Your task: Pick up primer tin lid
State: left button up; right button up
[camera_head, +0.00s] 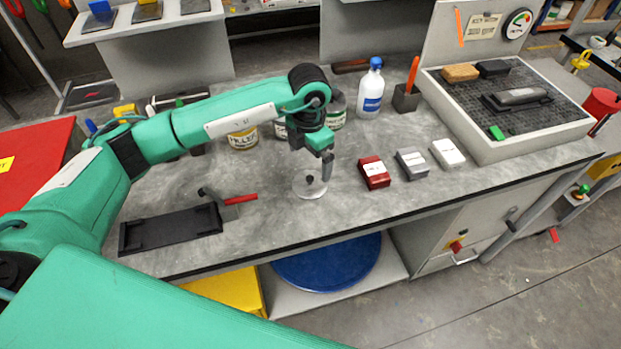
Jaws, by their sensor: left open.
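A round, pale grey lid with a dark knob (309,187) lies flat on the grey bench top, near the middle; I take it for the primer tin lid. My left gripper (322,168) points down just above the lid, close to its knob and toward its right side. It is open, and nothing shows held in it. I cannot tell whether a finger touches the knob. Several tins stand behind it, one labelled filler (243,138); the arm partly hides the others. My right gripper is not in view.
Red (374,173), grey (411,164) and white (447,153) blocks sit right of the lid. A white bottle (370,90) stands behind. A raised grate box (530,132) fills the right end.

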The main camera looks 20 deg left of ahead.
aim_at(310, 177)
pick_arm(q)
notch_tip(310, 177, down, 2)
jog(key=shift+w+f, duration=0.15)
jog(key=shift+f, duration=0.1)
jog(key=shift+f+p, duration=0.8)
jog(key=shift+f, duration=0.05)
notch_tip(310, 177, down, 4)
jog(key=shift+r+p, duration=0.25)
jog(key=shift+p, duration=0.45)
jog(key=shift+f, duration=0.3)
jog(key=c, duration=0.8)
jog(key=shift+c, duration=0.2)
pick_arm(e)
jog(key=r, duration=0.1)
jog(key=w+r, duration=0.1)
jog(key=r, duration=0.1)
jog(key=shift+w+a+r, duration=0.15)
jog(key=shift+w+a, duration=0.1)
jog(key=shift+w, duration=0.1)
